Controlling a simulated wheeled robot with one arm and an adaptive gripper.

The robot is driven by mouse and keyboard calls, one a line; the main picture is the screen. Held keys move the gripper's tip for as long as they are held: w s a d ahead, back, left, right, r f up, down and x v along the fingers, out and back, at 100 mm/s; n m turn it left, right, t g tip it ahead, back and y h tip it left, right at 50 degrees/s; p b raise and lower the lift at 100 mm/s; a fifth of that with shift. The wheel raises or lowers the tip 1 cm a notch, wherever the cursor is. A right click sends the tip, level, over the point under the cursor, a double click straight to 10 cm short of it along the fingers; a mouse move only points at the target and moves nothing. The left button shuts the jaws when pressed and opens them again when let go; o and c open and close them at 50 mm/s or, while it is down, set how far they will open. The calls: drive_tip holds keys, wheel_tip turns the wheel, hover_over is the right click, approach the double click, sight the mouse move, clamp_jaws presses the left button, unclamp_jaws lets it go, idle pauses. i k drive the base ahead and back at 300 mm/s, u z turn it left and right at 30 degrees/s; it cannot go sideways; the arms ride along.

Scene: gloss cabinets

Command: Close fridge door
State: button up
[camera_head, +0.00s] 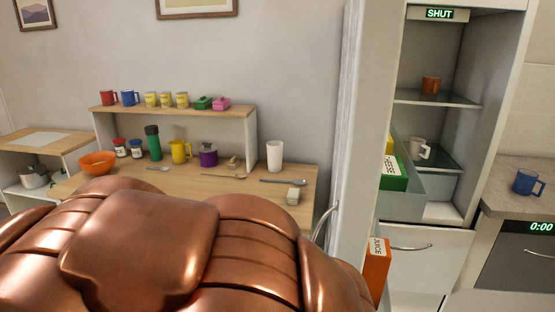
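The fridge door (362,150) is open and stands out from the fridge (480,120), seen nearly edge-on. Its curved handle (324,222) shows on its left side, low down. The door's inner side faces right and has a grey bin (405,205) holding a green and white box (393,172). An orange juice carton (377,265) shows lower on the door's inner side. A sign reading SHUT (440,14) is at the top of the fridge opening. My gripper is not in view; copper-coloured parts of my body fill the lower left.
Fridge shelves hold a brown mug (430,85) and a white mug (419,148). A closed drawer (425,262) is below. A counter with a blue mug (527,182) is at right. A wooden table (240,188) with cups and jars stands left of the door.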

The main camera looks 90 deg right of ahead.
sight(377, 29)
drive_tip(key=i, duration=0.2)
drive_tip(key=z, duration=4.35)
drive_tip(key=k, duration=1)
drive_tip(key=u, duration=1.5)
drive_tip(key=i, duration=0.5)
